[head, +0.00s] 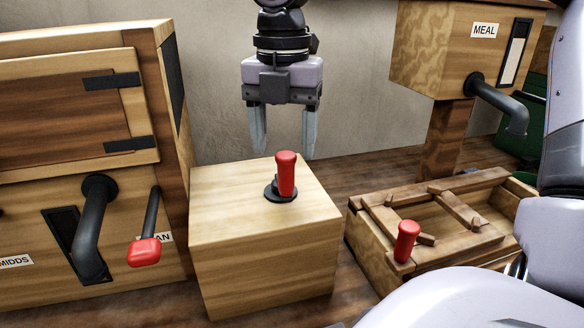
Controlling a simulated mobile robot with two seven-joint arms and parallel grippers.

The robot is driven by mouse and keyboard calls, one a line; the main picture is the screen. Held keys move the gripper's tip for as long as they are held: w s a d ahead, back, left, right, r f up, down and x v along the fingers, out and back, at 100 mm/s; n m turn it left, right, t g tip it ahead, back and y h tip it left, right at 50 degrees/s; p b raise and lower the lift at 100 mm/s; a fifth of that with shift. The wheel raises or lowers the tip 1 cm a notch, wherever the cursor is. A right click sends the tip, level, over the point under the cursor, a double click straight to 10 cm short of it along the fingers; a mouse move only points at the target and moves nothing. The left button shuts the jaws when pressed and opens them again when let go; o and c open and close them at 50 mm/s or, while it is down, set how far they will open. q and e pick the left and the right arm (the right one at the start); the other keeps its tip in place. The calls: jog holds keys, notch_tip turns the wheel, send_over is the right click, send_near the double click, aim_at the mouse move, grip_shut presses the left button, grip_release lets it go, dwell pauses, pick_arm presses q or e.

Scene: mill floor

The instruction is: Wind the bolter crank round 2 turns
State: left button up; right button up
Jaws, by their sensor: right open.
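A red upright crank handle (286,174) stands on a dark round hub on top of a light wooden box (262,262). I take it to be the bolter crank, as no label shows on it. My right gripper (283,150) points down behind and above the handle, with its two grey fingers apart and nothing between them. The fingers do not appear to touch the handle. My left gripper is not in view.
A wooden cabinet (70,185) at left has a red-ended lever (145,250) and a dark spout (92,225). At right, a wooden frame (470,258) carries a red knob (407,240).

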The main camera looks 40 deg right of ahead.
notch_tip(320, 180, up, 3)
jog(key=shift+r+p, duration=0.1)
jog(key=shift+p, duration=0.85)
notch_tip(320, 180, up, 3)
jog(key=shift+r+p, duration=0.15)
jog(key=shift+p, duration=1.1)
